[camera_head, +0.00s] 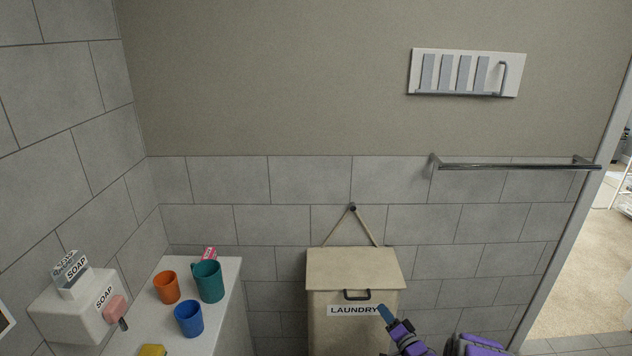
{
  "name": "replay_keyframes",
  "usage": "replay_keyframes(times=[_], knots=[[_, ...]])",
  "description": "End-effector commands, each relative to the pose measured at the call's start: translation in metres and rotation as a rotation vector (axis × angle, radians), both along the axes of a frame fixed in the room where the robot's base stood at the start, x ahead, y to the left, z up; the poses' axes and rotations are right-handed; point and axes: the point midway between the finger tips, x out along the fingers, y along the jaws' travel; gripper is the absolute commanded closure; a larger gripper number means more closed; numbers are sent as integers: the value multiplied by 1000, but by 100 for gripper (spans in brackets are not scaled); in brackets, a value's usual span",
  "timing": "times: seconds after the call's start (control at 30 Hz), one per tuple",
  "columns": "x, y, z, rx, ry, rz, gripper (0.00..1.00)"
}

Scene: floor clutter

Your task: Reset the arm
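Part of my purple and dark arm rises from the bottom edge, right of centre. Its end, my gripper (386,313), shows as a small blue tip in front of the laundry bin's front, by the right end of the label. I cannot tell whether the blue tip is a finger or a held thing, nor whether the fingers are apart. Another purple part of my body shows to the right at the bottom edge.
A beige laundry bin (330,268) stands against the tiled wall. At left, a counter (222,318) holds orange (166,288), teal (208,282) and blue (189,319) cups. A soap dispenser (70,318) is beside it. A towel bar (510,167) and doorway are at right.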

Motion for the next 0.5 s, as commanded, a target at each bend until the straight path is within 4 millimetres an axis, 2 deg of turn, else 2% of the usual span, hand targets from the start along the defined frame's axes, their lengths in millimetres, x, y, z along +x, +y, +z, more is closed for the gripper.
replay_keyframes(times=[0.03,0.23,0.5], knots=[[8,-4,12,-54,20,-15,80],[27,-20,41,-255,130,-84,80],[28,-36,82,-473,278,-157,80]])
